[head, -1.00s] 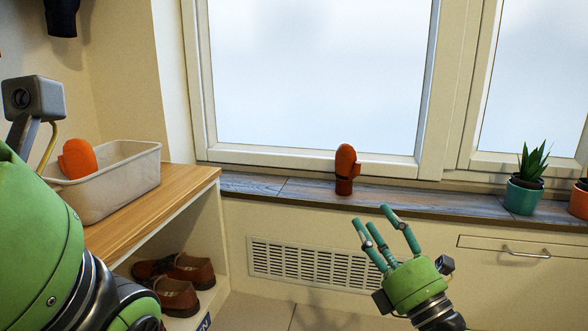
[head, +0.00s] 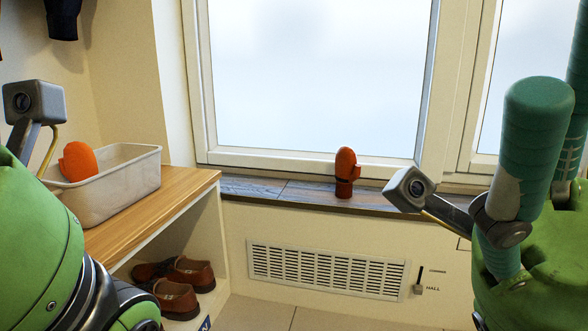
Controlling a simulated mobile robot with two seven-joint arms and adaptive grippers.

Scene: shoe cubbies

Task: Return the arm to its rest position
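My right gripper (head: 562,105) is large and close to the camera at the right edge, its teal fingers pointing up. No object shows between the fingers, and part of it is cut off by the frame. Its boxy wrist camera (head: 412,188) sticks out to the left, in front of the windowsill. My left arm (head: 38,235) fills the lower left corner, with its own wrist camera (head: 36,101) above. The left fingers are outside the picture. An orange-red mitten (head: 346,166) stands upright on the windowsill (head: 285,190), apart from both arms.
A pale bin (head: 120,182) holding an orange mitten (head: 77,161) stands on the wooden bench top (head: 190,184). Brown shoes (head: 185,273) sit in the cubby below. A vent grille (head: 320,268) is in the wall. The floor below it is clear.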

